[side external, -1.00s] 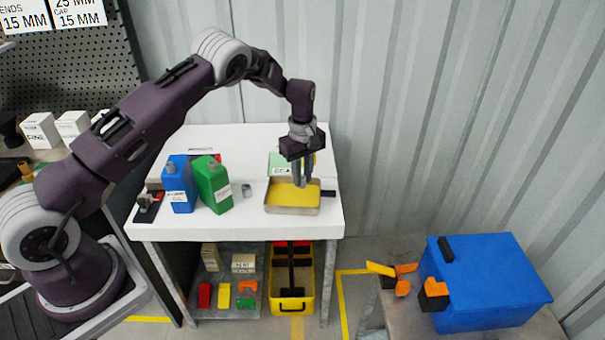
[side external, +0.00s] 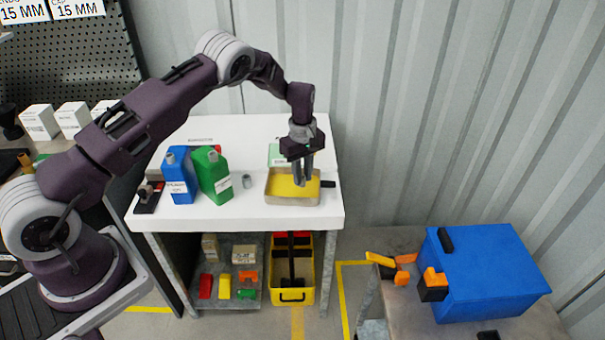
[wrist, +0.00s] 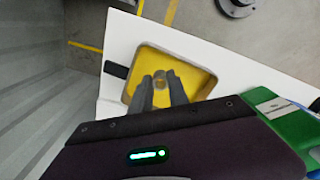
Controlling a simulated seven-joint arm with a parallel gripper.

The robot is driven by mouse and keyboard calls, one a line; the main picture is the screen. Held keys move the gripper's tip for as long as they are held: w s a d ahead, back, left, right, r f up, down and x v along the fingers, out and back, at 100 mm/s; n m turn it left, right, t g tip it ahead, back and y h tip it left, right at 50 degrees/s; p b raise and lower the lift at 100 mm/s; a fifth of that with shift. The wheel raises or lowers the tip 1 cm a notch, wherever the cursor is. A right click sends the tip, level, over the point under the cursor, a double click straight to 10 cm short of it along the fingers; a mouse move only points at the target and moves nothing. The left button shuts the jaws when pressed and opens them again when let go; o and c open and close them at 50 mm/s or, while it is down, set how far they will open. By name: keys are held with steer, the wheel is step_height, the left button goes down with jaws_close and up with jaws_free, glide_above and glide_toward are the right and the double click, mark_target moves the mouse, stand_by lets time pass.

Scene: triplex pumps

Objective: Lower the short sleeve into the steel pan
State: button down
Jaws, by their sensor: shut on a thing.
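The steel pan (side external: 292,201) sits near the right end of the white bench, with a yellow inside and a black handle on its right. In the wrist view the pan (wrist: 198,55) lies below my fingers. My gripper (side external: 302,181) points down over the pan's right half. It is shut on a small grey ring-like piece, the short sleeve (wrist: 160,75), which shows between the fingertips in the wrist view. In the side view the sleeve is too small to make out. I cannot tell whether it touches the yellow inside.
A green can (side external: 213,177) and a blue can (side external: 180,176) stand further left. A green labelled block (side external: 277,154) sits behind the pan. A blue box (side external: 490,272) is at the lower right.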

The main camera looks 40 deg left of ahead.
steer(key=shift+f, duration=2.45)
stand_by(1.0)
steer(key=c, duration=1.2)
jaws_free()
step_height(320, 180, up, 16)
steer(key=d+m, duration=0.1)
step_height(320, 180, up, 13)
steer(key=m+t, duration=0.2)
steer(key=m, duration=0.1)
glide_above(303, 185)
steer(key=s+d, duration=0.3)
steer(key=s, duration=0.3)
steer(key=s+d+r+m+h, duration=0.1)
steer(key=s+d+r+m, duration=0.1)
steer(key=s+r, duration=0.35)
steer(key=s+r+m+t, duration=0.1)
steer(key=s+m, duration=0.2)
steer(key=s, duration=0.5)
steer(key=s+d+m+t, duration=0.1)
steer(key=s+m, duration=0.2)
steer(key=s, duration=0.6)
steer(key=s+d+r+m+t+y, duration=0.1)
steer(key=s+m, duration=0.2)
steer(key=s, duration=0.5)
steer(key=shift+s+d+r+t, duration=0.15)
steer(key=shift+s+r+t, duration=0.15)
steer(key=shift+s+r, duration=0.05)
